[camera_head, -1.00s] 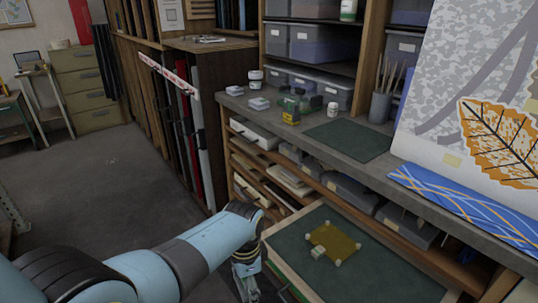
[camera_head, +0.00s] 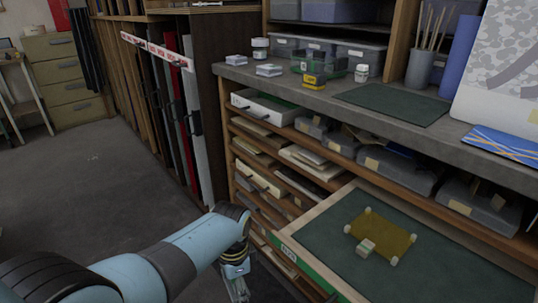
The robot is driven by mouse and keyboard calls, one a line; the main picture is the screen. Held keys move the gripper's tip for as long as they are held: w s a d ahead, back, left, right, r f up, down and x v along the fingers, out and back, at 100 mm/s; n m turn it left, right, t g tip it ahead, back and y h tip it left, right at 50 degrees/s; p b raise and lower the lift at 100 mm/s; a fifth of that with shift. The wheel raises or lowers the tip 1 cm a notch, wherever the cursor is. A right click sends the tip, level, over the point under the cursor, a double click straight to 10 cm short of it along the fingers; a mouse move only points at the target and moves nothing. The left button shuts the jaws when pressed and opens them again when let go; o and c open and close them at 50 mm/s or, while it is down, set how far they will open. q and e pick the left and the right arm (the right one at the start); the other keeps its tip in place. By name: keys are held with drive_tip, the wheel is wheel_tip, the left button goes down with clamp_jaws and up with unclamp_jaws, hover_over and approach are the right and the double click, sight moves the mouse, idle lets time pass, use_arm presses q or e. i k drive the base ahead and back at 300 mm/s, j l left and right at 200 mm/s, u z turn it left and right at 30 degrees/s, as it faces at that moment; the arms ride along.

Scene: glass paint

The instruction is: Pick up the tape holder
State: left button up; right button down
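A green see-through object (camera_head: 331,66), which looks like the tape holder, stands on the grey counter (camera_head: 290,91) at the upper middle of the head view. A small yellow and dark box (camera_head: 314,81) stands in front of it and hides part of it. My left gripper (camera_head: 239,290) hangs low at the bottom middle, left of the open drawer and well below the counter, apart from the green object. Its fingers are small and partly cut off by the picture edge, so their opening is unclear. My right gripper is out of view.
An open drawer (camera_head: 332,272) juts out at lower right, holding an amber sheet (camera_head: 384,237) with small pale blocks. White jars (camera_head: 361,73), small pale boxes (camera_head: 269,70), a dark green mat (camera_head: 393,103) and a brush cup (camera_head: 420,68) stand on the counter. The floor at left is clear.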

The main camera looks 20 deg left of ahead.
sight(314, 78)
drive_tip(key=i+j+z, duration=0.15)
drive_tip(key=j, duration=0.25)
drive_tip(key=i+j+z, duration=0.15)
drive_tip(key=j, duration=0.25)
drive_tip(key=i+j+z, duration=0.15)
drive_tip(key=j, duration=0.25)
drive_tip(key=j+z, duration=0.15)
drive_tip(key=j, duration=0.25)
drive_tip(key=i+j+z, duration=0.15)
drive_tip(key=j, duration=0.3)
